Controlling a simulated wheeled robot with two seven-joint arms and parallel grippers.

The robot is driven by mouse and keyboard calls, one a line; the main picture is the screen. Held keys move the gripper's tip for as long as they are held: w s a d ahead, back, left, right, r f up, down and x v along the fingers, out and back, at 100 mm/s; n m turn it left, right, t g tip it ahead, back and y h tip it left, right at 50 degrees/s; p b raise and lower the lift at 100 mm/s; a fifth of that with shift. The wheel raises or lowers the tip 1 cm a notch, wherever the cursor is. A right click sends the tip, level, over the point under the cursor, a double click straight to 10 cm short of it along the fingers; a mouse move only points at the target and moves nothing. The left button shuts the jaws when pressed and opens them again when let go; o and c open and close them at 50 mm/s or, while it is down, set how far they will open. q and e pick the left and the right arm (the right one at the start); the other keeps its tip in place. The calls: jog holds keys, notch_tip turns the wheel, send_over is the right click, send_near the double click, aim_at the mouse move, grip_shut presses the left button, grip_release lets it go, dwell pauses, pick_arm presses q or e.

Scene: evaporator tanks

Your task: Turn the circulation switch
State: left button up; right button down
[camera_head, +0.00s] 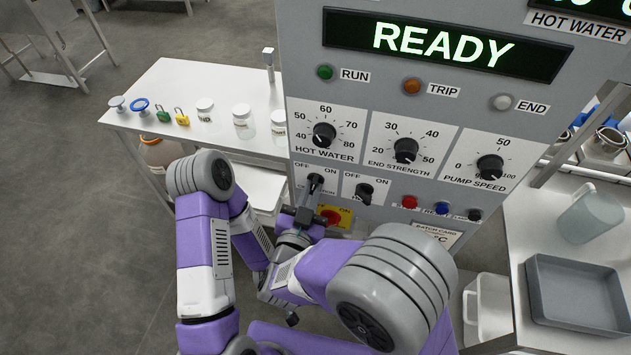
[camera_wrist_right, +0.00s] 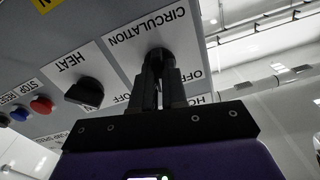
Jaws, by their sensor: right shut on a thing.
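The circulation switch (camera_head: 315,181) is a black knob on a white OFF/ON plate, low on the left of the grey control panel. In the right wrist view the switch (camera_wrist_right: 158,56) sits under the CIRCULATION label, between my black fingers. My right gripper (camera_head: 311,197) is shut on it; in the right wrist view the fingers (camera_wrist_right: 160,82) hide its sides. The fingers partly cover the plate, so the knob's exact angle is hard to tell. My left arm is folded at the left; its gripper does not show.
The heat switch (camera_head: 364,192) is close on the right. A red and yellow stop button (camera_head: 331,216) is just below, partly behind my right gripper. The READY display (camera_head: 443,45) is lit above. A white table (camera_head: 170,82) with jars and padlocks stands left; a grey tray (camera_head: 577,291) lies right.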

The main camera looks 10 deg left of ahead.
jog(key=shift+r+n+p, duration=0.1)
jog(key=shift+n+p, duration=0.35)
jog(key=shift+n, duration=0.25)
jog(key=shift+n+p, duration=0.6)
jog(key=shift+p, duration=0.1)
jog(key=shift+n, duration=0.3)
